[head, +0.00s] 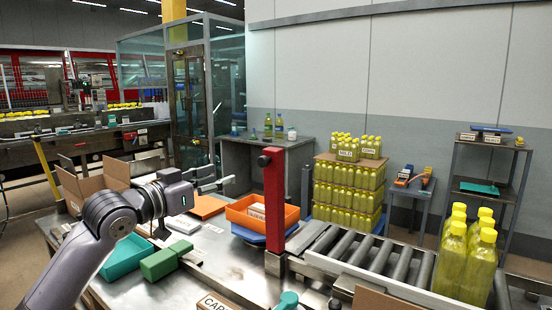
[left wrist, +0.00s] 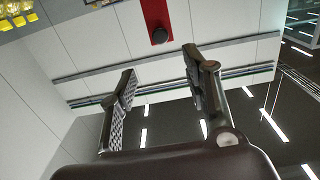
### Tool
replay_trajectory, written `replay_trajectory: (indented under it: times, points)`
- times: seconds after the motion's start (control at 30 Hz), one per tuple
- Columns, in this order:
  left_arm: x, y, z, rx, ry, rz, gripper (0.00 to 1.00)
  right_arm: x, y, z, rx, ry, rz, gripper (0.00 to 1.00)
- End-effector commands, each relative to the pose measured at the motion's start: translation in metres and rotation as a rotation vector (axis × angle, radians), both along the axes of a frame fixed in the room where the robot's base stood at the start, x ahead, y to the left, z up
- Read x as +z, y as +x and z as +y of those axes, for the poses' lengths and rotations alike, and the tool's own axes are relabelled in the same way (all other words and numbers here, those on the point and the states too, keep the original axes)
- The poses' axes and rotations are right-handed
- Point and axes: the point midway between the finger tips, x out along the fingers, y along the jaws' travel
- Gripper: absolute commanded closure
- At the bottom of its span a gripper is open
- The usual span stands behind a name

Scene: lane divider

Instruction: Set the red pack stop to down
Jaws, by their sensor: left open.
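The red pack stop (head: 274,205) is a tall red bar with a dark knob near its top, standing upright at the near-left end of the roller conveyor. Its top end with the round dark knob also shows at the upper middle of the left wrist view (left wrist: 156,14). My left gripper (head: 222,184) is open and empty, to the left of the bar and apart from it, a little below knob height. In the left wrist view its two fingers (left wrist: 158,85) are spread, with only wall and ceiling between them. My right gripper is not in view.
The roller conveyor (head: 375,262) runs right from the bar, with yellow bottles (head: 466,262) at its right. An orange bin (head: 248,213) sits left of the bar. A green block (head: 158,264), a teal tray (head: 122,262) and an open carton (head: 90,185) lie around my left arm.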

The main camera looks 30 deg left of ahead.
Motion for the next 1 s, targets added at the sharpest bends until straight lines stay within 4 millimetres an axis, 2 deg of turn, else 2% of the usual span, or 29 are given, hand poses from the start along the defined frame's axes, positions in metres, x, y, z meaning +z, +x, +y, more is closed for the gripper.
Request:
replay_trajectory:
  times: [0.13,0.33,0.47,0.57,0.8,1.0]
  points:
    - [0.004,0.006,0.0,-0.001,-0.002,-0.004,0.56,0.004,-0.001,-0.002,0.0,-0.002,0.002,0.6]
    - [0.006,0.03,-0.002,0.0,0.001,-0.004,0.56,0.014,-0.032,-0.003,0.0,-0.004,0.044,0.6]
    - [0.006,0.051,-0.003,0.0,-0.003,-0.005,0.56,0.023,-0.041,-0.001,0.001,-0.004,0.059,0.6]
    - [0.007,0.069,-0.004,0.0,-0.005,-0.006,0.56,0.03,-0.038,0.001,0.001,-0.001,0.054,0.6]
    - [0.006,0.117,-0.01,-0.002,-0.004,-0.005,0.56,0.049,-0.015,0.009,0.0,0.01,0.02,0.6]
    - [0.003,0.153,-0.012,-0.001,-0.004,-0.003,0.56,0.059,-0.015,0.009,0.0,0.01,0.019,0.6]
